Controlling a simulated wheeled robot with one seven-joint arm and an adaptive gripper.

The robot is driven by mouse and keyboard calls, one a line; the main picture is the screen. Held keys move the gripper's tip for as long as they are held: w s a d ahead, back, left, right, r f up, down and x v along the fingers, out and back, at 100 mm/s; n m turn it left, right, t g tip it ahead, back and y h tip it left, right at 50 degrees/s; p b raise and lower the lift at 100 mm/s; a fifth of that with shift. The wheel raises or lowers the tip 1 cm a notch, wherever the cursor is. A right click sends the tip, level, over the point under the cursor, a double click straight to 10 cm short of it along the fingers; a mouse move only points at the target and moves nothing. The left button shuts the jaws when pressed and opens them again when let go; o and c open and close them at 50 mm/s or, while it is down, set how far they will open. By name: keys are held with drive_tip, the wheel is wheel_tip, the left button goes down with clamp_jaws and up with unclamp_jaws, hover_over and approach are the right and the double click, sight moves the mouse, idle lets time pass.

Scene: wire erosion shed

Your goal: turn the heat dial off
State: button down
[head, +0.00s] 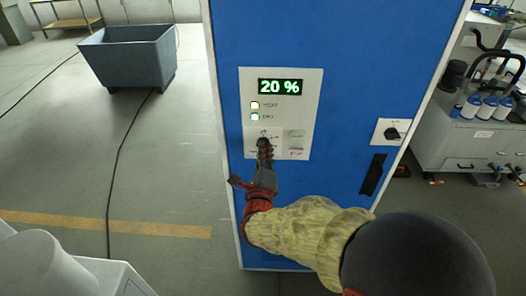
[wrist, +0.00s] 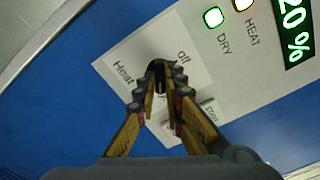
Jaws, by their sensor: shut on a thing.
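The heat dial (wrist: 159,86) is a small black knob on the lower part of the white control panel, mostly hidden by my fingers. My gripper (wrist: 160,78) is shut on it. In the head view, my gripper (head: 264,150) reaches the panel (head: 313,100) from below and hides the dial. In the wrist view the labels "Heat" and "off" lie on either side of the dial. I cannot tell where its pointer stands. The green display (head: 280,87) reads 20 %. The HEAT lamp (head: 254,105) glows amber and the DRY lamp (head: 255,117) glows whitish green.
The panel is on a tall blue cabinet (head: 350,50). A small white plate with a black knob (head: 392,132) is to the right. A grey bin (head: 128,55) stands at the left, with a cable on the floor. A grey machine (head: 470,140) with spools is at the right.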

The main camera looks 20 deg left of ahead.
drive_tip(key=shift+f+n+b, duration=0.15)
drive_tip(key=shift+n+b, duration=0.25)
drive_tip(key=n, duration=2.3)
drive_tip(key=shift+n, duration=0.3)
idle(0.3)
drive_tip(key=c, duration=2)
unclamp_jaws()
drive_tip(key=shift+o, duration=0.5)
